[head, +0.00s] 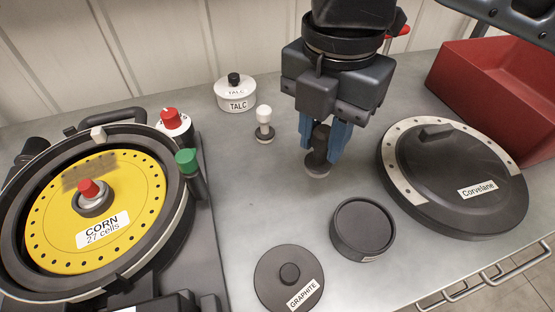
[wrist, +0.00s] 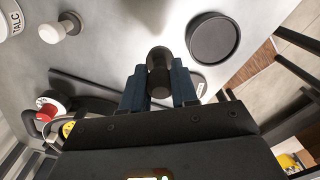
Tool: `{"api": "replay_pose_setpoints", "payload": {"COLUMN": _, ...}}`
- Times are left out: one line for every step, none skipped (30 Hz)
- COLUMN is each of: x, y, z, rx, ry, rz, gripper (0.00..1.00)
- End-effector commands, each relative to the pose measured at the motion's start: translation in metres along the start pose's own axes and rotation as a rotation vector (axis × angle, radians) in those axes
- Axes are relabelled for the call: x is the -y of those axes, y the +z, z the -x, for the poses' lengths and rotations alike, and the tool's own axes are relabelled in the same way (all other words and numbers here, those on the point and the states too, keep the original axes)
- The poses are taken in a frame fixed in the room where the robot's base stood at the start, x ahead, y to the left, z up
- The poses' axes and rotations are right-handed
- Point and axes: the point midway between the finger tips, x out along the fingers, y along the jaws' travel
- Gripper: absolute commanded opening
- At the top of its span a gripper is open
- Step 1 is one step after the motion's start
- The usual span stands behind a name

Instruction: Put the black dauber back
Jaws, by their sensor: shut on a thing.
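My gripper (head: 320,150) points down over the bench, its blue fingers shut on the black dauber (head: 317,165). The dauber is upright, with a dark handle and a wider round foot with a paler underside. I cannot tell whether the foot touches the bench. In the wrist view the dauber (wrist: 159,77) sits between the fingertips. An open black round pot (head: 362,228) stands to the lower right of the dauber, apart from it; it also shows in the wrist view (wrist: 213,40). A black knobbed lid labelled GRAPHITE (head: 288,280) lies to the left of the pot.
A white dauber (head: 264,125) stands near a closed white TALC pot (head: 236,93). The seed meter with a yellow CORN disc (head: 95,215) fills the left. A black Corvelane cover (head: 455,180) and red bin (head: 495,85) occupy the right. Bench between dauber and pot is clear.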

Motion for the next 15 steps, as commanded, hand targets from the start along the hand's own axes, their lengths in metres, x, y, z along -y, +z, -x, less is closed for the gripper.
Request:
{"api": "replay_pose_setpoints", "payload": {"x": -0.01, "y": -0.005, "z": -0.005, "rx": 0.0, "ry": -0.002, "rz": 0.003, "gripper": 0.0}}
{"api": "replay_pose_setpoints", "payload": {"x": -0.016, "y": -0.007, "z": -0.009, "rx": 0.0, "ry": -0.002, "rz": 0.002, "gripper": 0.0}}
{"api": "replay_pose_setpoints", "payload": {"x": -0.023, "y": -0.011, "z": -0.014, "rx": 0.0, "ry": -0.001, "rz": 0.002, "gripper": 0.0}}
{"api": "replay_pose_setpoints", "payload": {"x": -0.028, "y": -0.012, "z": -0.017, "rx": 0.0, "ry": -0.002, "rz": 0.001, "gripper": 0.0}}
{"api": "replay_pose_setpoints", "payload": {"x": -0.033, "y": -0.014, "z": -0.02, "rx": 0.0, "ry": -0.002, "rz": 0.001, "gripper": 0.0}}
{"api": "replay_pose_setpoints", "payload": {"x": -0.038, "y": -0.017, "z": -0.024, "rx": 0.0, "ry": -0.002, "rz": 0.001, "gripper": 0.0}}
{"api": "replay_pose_setpoints", "payload": {"x": -0.042, "y": -0.018, "z": -0.026, "rx": 0.0, "ry": -0.001, "rz": 0.0, "gripper": 0.0}}
{"api": "replay_pose_setpoints", "payload": {"x": -0.045, "y": -0.019, "z": -0.028, "rx": 0.0, "ry": -0.001, "rz": 0.001, "gripper": 0.0}}
{"api": "replay_pose_setpoints", "payload": {"x": -0.048, "y": -0.02, "z": -0.03, "rx": 0.001, "ry": 0.0, "rz": 0.001, "gripper": 0.0}}
{"api": "replay_pose_setpoints", "payload": {"x": -0.05, "y": -0.021, "z": -0.032, "rx": 0.001, "ry": 0.0, "rz": 0.0, "gripper": 0.0}}
{"api": "replay_pose_setpoints", "payload": {"x": -0.051, "y": -0.021, "z": -0.033, "rx": 0.0, "ry": 0.0, "rz": -0.001, "gripper": 0.0}}
{"api": "replay_pose_setpoints", "payload": {"x": -0.053, "y": -0.022, "z": -0.034, "rx": 0.0, "ry": 0.0, "rz": -0.001, "gripper": 0.0}}
{"api": "replay_pose_setpoints", "payload": {"x": -0.053, "y": -0.022, "z": -0.035, "rx": 0.0, "ry": 0.0, "rz": -0.001, "gripper": 0.0}}
{"api": "replay_pose_setpoints", "payload": {"x": -0.053, "y": -0.022, "z": -0.036, "rx": 0.0, "ry": 0.0, "rz": -0.001, "gripper": 0.0}}
{"api": "replay_pose_setpoints", "payload": {"x": -0.053, "y": -0.022, "z": -0.039, "rx": 0.0, "ry": -0.001, "rz": -0.001, "gripper": 0.0}}
